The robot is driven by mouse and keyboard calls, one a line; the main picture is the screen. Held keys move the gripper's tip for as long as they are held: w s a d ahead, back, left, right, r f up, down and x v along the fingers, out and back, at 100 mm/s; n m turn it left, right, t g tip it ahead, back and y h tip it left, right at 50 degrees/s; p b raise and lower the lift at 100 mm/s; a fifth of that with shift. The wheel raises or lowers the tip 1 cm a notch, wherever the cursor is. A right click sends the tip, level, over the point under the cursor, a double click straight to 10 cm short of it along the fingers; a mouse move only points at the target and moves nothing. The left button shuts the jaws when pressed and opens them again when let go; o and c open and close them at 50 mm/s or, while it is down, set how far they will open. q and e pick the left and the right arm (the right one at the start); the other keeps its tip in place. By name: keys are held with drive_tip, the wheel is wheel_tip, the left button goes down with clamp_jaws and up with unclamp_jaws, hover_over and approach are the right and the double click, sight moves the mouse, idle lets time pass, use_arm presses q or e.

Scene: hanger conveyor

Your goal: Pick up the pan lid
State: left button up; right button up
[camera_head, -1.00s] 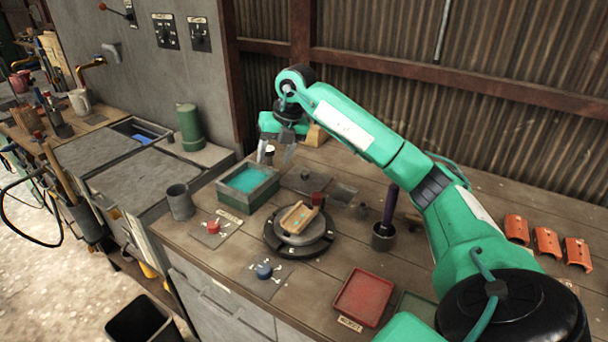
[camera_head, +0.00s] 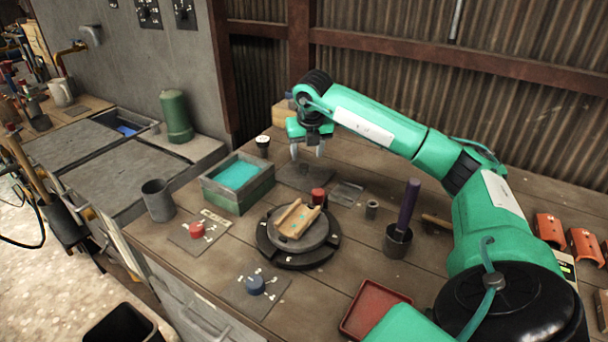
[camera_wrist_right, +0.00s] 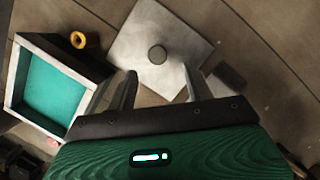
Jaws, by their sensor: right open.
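The pan lid is a flat, grey, square plate (camera_wrist_right: 180,38) with a small round knob (camera_wrist_right: 157,54) in its middle. It lies on the bench behind the round turntable, and in the head view it shows as a dark plate (camera_head: 304,179) below my right gripper. My right gripper (camera_head: 307,153) is open and empty, pointing down above the lid. In the right wrist view its two fingers (camera_wrist_right: 161,84) stand apart, with the knob ahead of the gap between them. I cannot tell the exact height above the lid. My left gripper is not in view.
A box with a teal inside (camera_head: 258,194) stands close left of the lid. In front is a turntable (camera_head: 265,245) with a wooden piece on it.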

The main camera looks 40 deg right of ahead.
sight(304, 166)
drive_tip(key=shift+w+f, duration=0.15)
drive_tip(key=shift+f, duration=0.45)
drive_tip(key=p+x, duration=0.1)
drive_tip(key=x, duration=0.4)
drive_tip(key=shift+w, duration=0.2)
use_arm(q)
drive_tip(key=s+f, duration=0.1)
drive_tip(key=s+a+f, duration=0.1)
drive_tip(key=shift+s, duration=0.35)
use_arm(e)
drive_tip(key=shift+c, duration=0.2)
drive_tip(key=c, duration=1)
